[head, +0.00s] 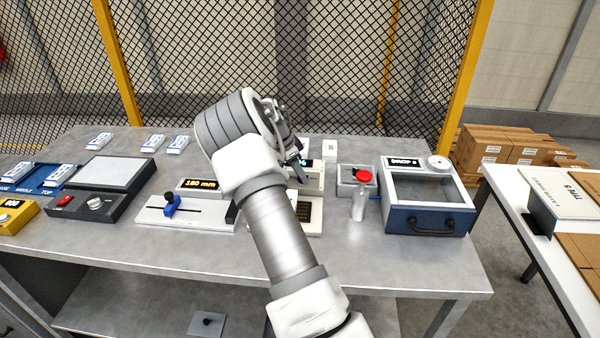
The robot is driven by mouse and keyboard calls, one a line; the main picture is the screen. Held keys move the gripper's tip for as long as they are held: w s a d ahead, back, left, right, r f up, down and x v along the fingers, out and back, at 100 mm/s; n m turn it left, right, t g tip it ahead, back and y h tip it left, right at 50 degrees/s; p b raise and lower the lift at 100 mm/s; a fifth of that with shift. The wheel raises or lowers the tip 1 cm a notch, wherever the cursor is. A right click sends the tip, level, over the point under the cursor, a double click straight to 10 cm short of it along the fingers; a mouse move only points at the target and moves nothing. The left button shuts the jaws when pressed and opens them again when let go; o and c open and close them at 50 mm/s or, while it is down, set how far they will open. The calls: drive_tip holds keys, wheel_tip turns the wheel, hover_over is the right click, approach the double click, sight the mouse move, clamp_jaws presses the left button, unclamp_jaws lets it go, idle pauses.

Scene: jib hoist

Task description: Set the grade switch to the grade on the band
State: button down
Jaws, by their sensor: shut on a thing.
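My gripper (299,168) is in the middle of the head view, pointing down at a pale device (312,178) on the grey bench. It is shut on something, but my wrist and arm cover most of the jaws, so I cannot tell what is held. The pale device has a small lit cyan display (304,162), mostly covered, and a dark slotted part (304,211) at its front. I cannot make out the grade switch or the band with its grade.
Right are a red button (363,176), a grey-white cylinder (359,207) and a blue "DROP" box (428,203). Mesh fencing (210,45) stands behind.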

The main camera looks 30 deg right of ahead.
drive_tip(key=shift+m, duration=0.3)
idle(0.4)
drive_tip(key=c, duration=0.6)
unclamp_jaws()
drive_tip(key=shift+f, duration=0.1)
drive_tip(key=shift+v, duration=8.75)
drive_tip(key=shift+w+d, duration=0.1)
drive_tip(key=shift+w, duration=0.05)
